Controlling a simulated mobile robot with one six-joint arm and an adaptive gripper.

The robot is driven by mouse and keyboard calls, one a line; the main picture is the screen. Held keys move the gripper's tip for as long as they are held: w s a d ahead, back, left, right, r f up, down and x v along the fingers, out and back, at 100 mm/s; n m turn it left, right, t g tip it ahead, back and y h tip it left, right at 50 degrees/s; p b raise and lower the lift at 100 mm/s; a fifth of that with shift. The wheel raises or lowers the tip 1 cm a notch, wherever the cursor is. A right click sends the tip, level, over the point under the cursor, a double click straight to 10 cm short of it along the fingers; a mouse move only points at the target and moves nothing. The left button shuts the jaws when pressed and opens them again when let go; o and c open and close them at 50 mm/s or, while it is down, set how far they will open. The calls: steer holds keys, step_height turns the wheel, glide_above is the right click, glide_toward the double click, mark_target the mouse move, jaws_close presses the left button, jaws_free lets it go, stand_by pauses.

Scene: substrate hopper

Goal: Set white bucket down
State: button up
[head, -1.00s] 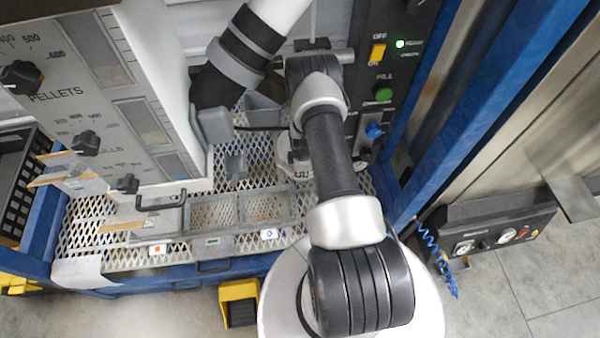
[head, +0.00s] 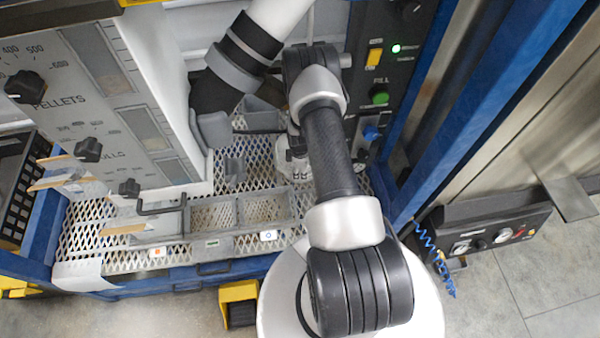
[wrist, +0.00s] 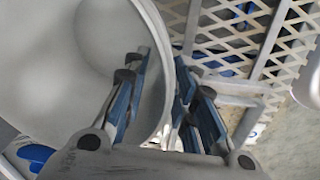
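The white bucket (wrist: 85,45) fills the left of the wrist view, with its open mouth and pale inside facing the camera. My gripper (wrist: 163,62) straddles its rim. One blue-padded finger lies on the inner side of the wall and the other on the outer side, and the gripper looks shut on the wall. The bucket's base and what lies under it are hidden. In the head view my arm covers the gripper area, and I cannot make out the bucket there.
A white mesh deck (head: 95,225) spans the blue frame. Shallow grey bins (head: 262,207) sit at its front. The pellets hopper (head: 85,85) stands left, a dark control panel (head: 378,65) behind the arm, and a blue post (head: 480,90) right. A yellow pedal (head: 238,292) is on the floor.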

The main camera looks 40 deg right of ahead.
step_height(320, 180, up, 9)
steer(key=p, duration=0.2)
steer(key=shift+s+a+p, duration=0.25)
steer(key=shift+s+p, duration=0.05)
steer(key=shift+s, duration=0.05)
steer(key=shift+f, duration=0.15)
